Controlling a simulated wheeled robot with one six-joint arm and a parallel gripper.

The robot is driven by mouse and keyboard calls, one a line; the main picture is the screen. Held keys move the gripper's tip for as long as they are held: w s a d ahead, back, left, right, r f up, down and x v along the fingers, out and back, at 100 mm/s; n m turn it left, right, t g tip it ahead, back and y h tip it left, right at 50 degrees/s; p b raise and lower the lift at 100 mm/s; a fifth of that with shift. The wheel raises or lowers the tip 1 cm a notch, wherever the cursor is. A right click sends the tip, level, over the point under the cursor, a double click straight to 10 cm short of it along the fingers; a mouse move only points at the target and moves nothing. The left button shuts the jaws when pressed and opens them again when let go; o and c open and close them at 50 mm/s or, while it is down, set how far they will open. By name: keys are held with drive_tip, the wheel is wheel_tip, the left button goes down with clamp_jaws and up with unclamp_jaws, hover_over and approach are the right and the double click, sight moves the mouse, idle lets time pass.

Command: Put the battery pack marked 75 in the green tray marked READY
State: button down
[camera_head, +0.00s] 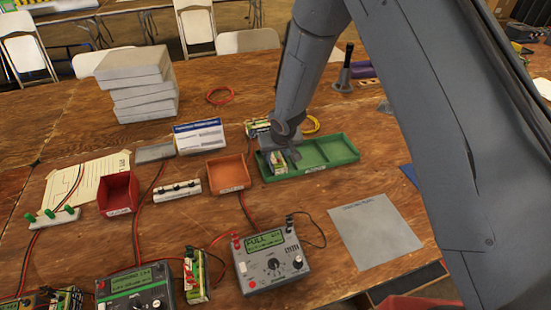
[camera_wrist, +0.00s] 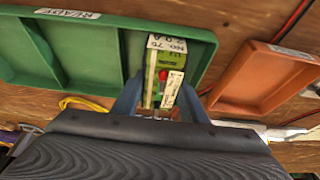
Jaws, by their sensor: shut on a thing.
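The battery pack (camera_wrist: 165,75) is green and white with a red dot, and its label reads NO. 75. My gripper (camera_wrist: 160,108) is shut on it, one blue finger on each side. In the head view the pack (camera_head: 278,162) is upright in the left compartment of the green tray (camera_head: 338,149). The tray, also in the wrist view (camera_wrist: 85,62), has several compartments and a READY label on its rim. Whether the pack touches the tray floor I cannot tell. My gripper (camera_head: 280,150) partly hides the pack in the head view.
An orange tray (camera_head: 228,174) stands just left of the green tray, and a red bin (camera_head: 118,193) farther left. A charger reading FULL (camera_head: 268,262) and another pack (camera_head: 195,275) are in front. A grey mat (camera_head: 375,232) lies bare at right. A sign (camera_head: 198,137) stands behind.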

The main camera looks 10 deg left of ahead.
drive_tip(key=shift+f, duration=0.1)
idle(0.3)
drive_tip(key=c, duration=1.1)
unclamp_jaws()
